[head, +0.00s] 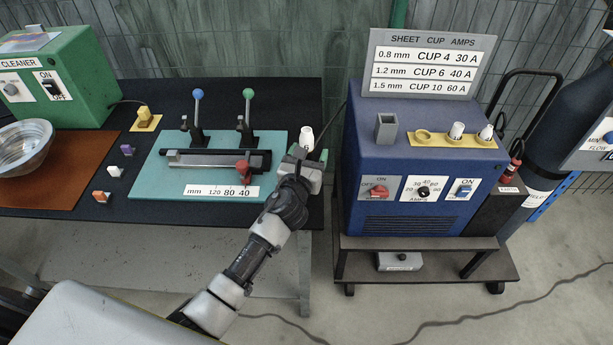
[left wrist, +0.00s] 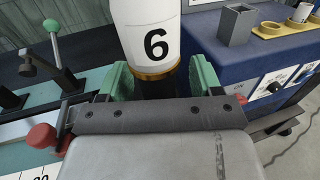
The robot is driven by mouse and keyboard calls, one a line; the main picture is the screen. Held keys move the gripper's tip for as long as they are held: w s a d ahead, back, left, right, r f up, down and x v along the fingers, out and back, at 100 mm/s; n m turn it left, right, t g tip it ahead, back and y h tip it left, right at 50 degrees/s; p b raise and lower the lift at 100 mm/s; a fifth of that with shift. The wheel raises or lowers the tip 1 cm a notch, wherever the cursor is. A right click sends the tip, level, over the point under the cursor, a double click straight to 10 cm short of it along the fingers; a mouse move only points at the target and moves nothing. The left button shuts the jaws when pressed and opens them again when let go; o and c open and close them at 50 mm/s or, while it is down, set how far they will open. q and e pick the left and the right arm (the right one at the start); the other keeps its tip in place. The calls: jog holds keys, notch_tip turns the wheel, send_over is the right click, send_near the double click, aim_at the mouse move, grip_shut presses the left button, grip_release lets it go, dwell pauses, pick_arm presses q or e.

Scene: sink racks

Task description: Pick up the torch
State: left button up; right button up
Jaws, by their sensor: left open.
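The torch shows as a white cup marked 6 with a brass ring and a dark body below it (left wrist: 155,38) in the left wrist view. In the head view its white cup (head: 307,138) stands upright at the right end of the dark bench. My left gripper (head: 304,165) is at the torch there. In the left wrist view its green fingers (left wrist: 161,82) are open, one on each side of the dark body. I cannot tell whether they touch it. The torch's lower part is hidden by the gripper. My right gripper is not in view.
The blue welder (head: 420,180) stands right of the bench, with an empty grey square holder (head: 386,128) and a yellow cup rack (head: 450,139) on top. A teal plate (head: 180,185) with levers and a red knob (head: 243,172) is left of my gripper.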

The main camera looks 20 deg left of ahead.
pick_arm(q)
grip_shut()
jog(key=shift+r, duration=0.2)
dwell(0.3)
